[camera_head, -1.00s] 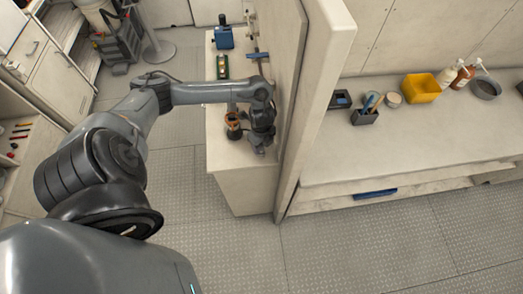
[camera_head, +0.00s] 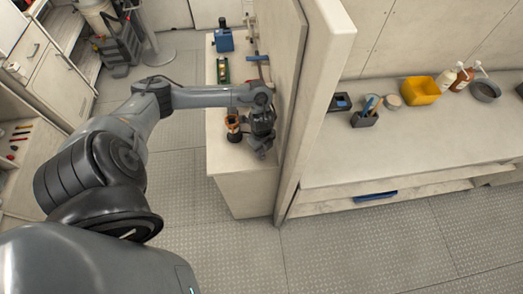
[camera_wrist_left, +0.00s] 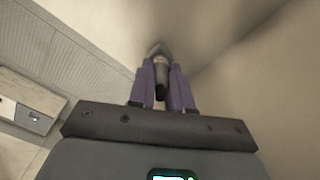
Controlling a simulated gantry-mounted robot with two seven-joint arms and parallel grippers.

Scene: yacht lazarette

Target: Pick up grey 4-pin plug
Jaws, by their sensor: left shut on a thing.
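My left gripper (camera_head: 262,153) hangs over the near end of the narrow counter (camera_head: 238,180), close to the partition wall, pointing down. In the left wrist view its two purple fingers (camera_wrist_left: 162,88) are shut on the grey plug (camera_wrist_left: 160,68), a dark grey, roughly cylindrical piece. The fingers hide its sides, and its pins cannot be made out. In the head view the plug cannot be told apart from the dark gripper. My right gripper is not in view.
A black and orange item (camera_head: 233,126) stands just left of my gripper. A green item (camera_head: 223,70) and a blue device (camera_head: 224,40) stand farther back. The partition (camera_head: 318,80) rises close on the right. Beyond it, a bench holds a yellow bin (camera_head: 422,90).

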